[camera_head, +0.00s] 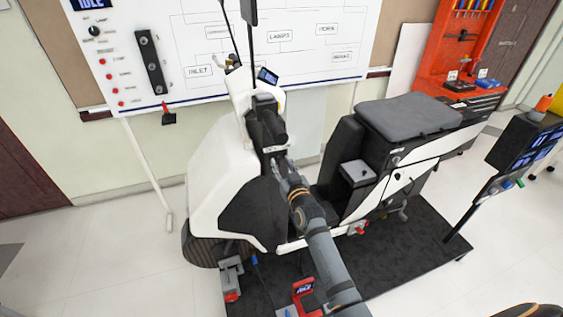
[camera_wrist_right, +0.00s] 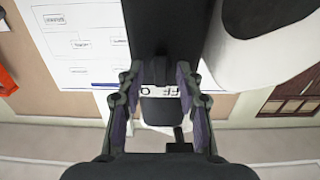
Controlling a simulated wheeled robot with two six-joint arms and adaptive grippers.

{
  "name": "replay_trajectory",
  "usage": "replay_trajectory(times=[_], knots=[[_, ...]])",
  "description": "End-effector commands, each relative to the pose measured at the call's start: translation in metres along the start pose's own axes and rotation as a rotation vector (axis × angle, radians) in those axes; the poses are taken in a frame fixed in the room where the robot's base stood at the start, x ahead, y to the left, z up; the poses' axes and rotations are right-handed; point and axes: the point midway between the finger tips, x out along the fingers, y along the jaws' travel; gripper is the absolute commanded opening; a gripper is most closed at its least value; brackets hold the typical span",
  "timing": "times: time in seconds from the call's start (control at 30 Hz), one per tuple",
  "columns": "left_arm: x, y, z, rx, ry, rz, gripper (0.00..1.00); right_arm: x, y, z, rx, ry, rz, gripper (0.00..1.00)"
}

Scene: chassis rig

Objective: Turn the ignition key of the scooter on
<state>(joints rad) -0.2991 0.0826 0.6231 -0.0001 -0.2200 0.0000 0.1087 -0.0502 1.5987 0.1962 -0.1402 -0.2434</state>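The white and black scooter (camera_head: 215,170) stands on a dark mat, its front at the left. My right gripper (camera_head: 277,163) is at the inner side of its front column, below the handlebar. In the right wrist view my right gripper (camera_wrist_right: 158,75) has its two fingers apart on either side of a dark panel (camera_wrist_right: 160,108). No ignition key can be made out clearly. My left gripper is not in view.
A whiteboard (camera_head: 190,50) with labels and red buttons hangs behind the scooter. The grey seat (camera_head: 408,115) is right of my right arm. A red tool rack (camera_head: 445,50) and a screen stand (camera_head: 525,145) are at the right. The floor at left is clear.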

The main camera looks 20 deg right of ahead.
Motion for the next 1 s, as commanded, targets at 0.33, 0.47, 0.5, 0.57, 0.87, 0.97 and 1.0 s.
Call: replay_trajectory(times=[0.33, 0.47, 0.5, 0.57, 0.87, 0.97, 1.0], knots=[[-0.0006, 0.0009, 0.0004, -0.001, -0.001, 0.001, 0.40, 0.0054, 0.0001, 0.0005, 0.000, -0.001, 0.000, 0.34], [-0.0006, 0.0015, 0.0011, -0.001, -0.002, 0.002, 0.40, 0.0052, 0.0001, 0.0005, -0.001, -0.001, 0.000, 0.17], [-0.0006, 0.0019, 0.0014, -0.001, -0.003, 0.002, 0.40, 0.0052, 0.0001, 0.0005, -0.001, -0.001, 0.000, 0.11], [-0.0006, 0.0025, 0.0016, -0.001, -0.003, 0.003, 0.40, 0.0052, 0.0002, 0.0005, -0.001, -0.001, 0.000, 0.03], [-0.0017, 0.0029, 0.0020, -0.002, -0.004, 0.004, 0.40, 0.0051, 0.0002, 0.0002, 0.017, -0.001, 0.000, 0.00], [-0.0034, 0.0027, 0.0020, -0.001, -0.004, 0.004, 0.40, 0.0051, 0.0003, -0.0002, 0.050, -0.001, 0.000, 0.00], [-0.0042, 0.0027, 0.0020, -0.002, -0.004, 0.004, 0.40, 0.0052, 0.0003, -0.0004, 0.067, -0.001, -0.001, 0.00]])
